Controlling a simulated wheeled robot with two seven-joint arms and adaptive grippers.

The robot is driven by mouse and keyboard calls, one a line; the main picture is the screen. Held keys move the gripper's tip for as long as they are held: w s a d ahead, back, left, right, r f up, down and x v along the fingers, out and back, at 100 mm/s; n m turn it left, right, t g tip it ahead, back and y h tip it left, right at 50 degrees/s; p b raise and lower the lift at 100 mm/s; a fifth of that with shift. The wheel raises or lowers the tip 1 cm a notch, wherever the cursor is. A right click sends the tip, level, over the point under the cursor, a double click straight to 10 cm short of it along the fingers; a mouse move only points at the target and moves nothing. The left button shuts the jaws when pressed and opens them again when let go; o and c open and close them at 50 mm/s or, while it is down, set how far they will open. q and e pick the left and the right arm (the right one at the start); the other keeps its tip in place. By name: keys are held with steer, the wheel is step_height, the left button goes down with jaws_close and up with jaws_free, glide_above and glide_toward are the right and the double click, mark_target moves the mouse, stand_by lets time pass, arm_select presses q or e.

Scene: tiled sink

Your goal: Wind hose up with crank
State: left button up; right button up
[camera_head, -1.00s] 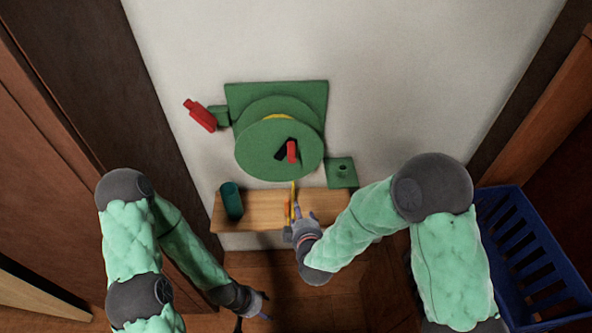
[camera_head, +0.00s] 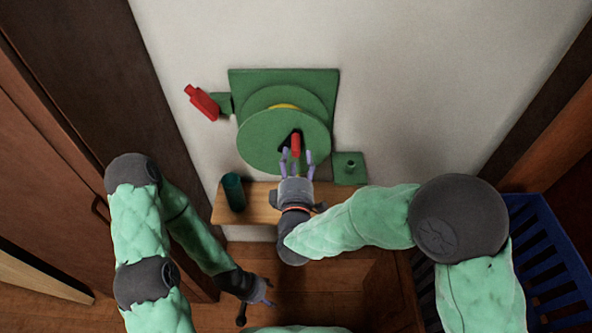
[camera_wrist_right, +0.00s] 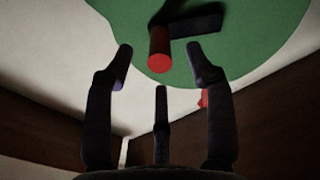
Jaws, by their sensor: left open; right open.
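The green hose reel (camera_head: 268,140) is mounted on the pale wall, with a little yellow hose (camera_head: 284,106) visible between its discs. A black crank arm with a red handle (camera_head: 296,144) sits on the front disc. My right gripper (camera_head: 297,157) is open just below and in front of the red handle. In the right wrist view the red handle (camera_wrist_right: 159,50) lies ahead, between the spread fingertips and apart from them. My left gripper (camera_head: 257,303) is open and empty, low over the floor at the lower left. The hose below the reel is hidden behind my right gripper.
A wooden shelf (camera_head: 262,213) under the reel carries a dark green cup (camera_head: 233,192). A red nozzle-like piece (camera_head: 202,102) is on the wall at left, and a green bracket (camera_head: 349,168) at right. A blue basket (camera_head: 548,260) stands at the far right.

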mark_target(296, 144)
steer(key=shift+w, duration=3.2)
steer(key=c, duration=1.1)
steer(key=shift+o, duration=0.2)
